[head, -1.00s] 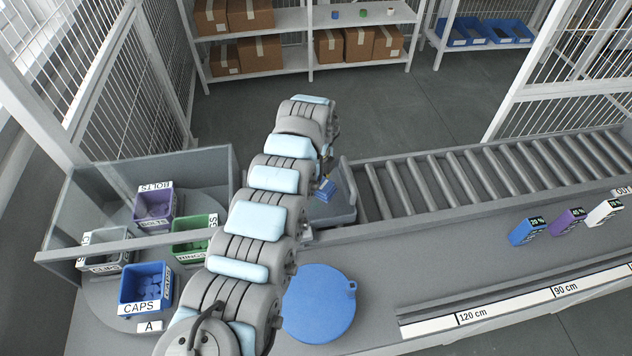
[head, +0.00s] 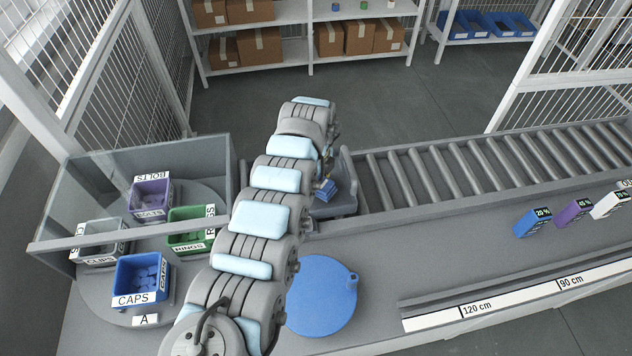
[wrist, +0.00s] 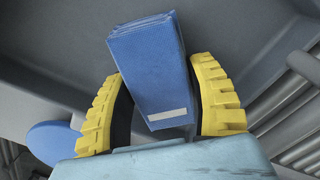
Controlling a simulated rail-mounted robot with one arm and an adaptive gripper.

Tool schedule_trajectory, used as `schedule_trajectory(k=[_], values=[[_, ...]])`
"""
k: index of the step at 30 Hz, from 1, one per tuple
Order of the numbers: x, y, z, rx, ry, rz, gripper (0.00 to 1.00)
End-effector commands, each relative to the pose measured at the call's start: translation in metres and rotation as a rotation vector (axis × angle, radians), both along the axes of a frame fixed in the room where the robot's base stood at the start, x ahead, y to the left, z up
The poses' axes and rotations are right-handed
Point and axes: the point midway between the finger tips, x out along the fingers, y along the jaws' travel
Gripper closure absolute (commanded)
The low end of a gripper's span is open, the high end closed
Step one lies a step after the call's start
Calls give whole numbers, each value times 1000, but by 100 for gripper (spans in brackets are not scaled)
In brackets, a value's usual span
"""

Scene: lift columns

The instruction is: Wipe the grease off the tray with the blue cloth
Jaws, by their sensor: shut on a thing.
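My gripper (wrist: 158,80) has yellow ridged fingers shut on the folded blue cloth (wrist: 150,65), which has a white label near one end. In the head view the cloth (head: 324,190) shows beside my arm, over the grey tray (head: 346,205). The tray lies at the left end of the roller conveyor, partly hidden by my arm. In the wrist view, a grey surface spreads around and beyond the cloth. I cannot tell whether the cloth touches the tray. No grease can be made out. In the head view my gripper is mostly hidden.
A round blue lid-like disc (head: 322,297) lies on the bench near my arm. The roller conveyor (head: 480,170) runs right.

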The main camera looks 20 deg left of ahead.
Motion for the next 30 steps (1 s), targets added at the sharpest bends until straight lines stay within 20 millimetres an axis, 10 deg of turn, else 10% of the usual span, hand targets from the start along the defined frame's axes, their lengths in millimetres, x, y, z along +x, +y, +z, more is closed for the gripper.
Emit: schedule_trajectory(k=[30], values=[[0,0,-13,0,-1,0,71]])
